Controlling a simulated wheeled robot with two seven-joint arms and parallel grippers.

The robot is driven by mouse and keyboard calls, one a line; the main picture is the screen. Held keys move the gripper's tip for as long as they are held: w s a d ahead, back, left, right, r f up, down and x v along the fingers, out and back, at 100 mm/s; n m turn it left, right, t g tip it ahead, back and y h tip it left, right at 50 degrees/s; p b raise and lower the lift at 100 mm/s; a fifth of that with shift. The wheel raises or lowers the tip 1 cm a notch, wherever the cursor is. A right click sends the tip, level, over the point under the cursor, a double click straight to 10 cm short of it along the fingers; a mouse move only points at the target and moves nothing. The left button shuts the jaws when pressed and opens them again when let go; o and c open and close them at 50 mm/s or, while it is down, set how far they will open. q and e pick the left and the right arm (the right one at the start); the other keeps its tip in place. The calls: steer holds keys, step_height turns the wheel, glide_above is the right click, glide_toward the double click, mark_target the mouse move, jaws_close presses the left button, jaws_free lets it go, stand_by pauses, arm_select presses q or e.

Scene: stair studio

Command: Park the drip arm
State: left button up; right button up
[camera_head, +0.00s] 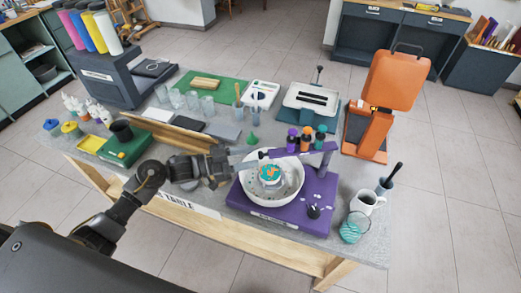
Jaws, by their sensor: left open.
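The purple pour station (237,193) stands at the front of the grey table. A white bowl (297,188) on it holds a round piece with a teal and orange top (271,173). The purple drip arm (285,153) runs left from a post (325,160) at the right and lies over the back of the bowl. It carries purple, orange and teal bottles (306,140). My left gripper (257,158) is open at the drip arm's free left end; whether it touches is too small to tell. My right gripper is not in view.
A white mug (366,200) and a teal ball-like item (350,231) stand right of the station. An orange machine (385,95) stands behind right. Glasses (192,100), a wooden strip (181,132) and a green box (125,148) crowd the left.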

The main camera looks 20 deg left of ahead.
mark_target(260, 154)
arm_select(q)
steer(key=shift+p+x, duration=0.45)
steer(key=shift+x, duration=1.6)
steer(key=shift+s, duration=0.1)
steer(key=shift+c, duration=0.2)
jaws_close()
